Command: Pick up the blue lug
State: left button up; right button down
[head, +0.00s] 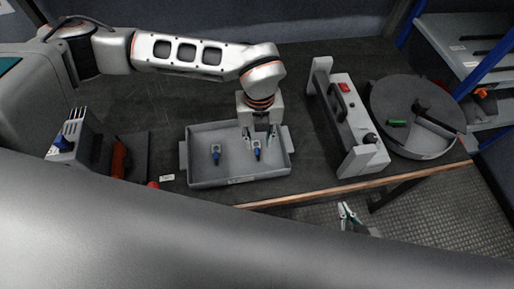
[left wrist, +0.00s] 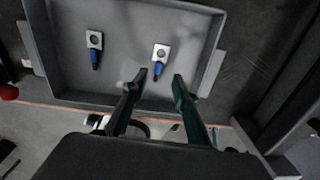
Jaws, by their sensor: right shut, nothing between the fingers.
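Two lugs with blue sleeves and metal ring ends lie in a shallow grey tray (head: 238,182). The left lug (head: 215,154) also shows in the left wrist view (left wrist: 95,48). The right lug (head: 257,152) also shows in the left wrist view (left wrist: 159,60). My left gripper (head: 259,138) points down into the tray over the right lug. In the left wrist view its fingers (left wrist: 159,78) are apart, with that lug's blue end between the tips and nothing gripped. My right gripper (head: 349,214) is shut and empty, beyond the table's front edge.
A grey unit with a black handle and red switch (head: 344,87) stands right of the tray. A red-orange tool (head: 119,160) lies to the left. Shelves stand at far right.

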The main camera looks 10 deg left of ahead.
aim_at(257, 151)
pick_arm(q)
jog(key=f, duration=0.4)
jog(key=shift+a+f, duration=0.2)
jog(key=shift+a, duration=0.05)
grip_shut()
jog(key=shift+r, duration=0.1)
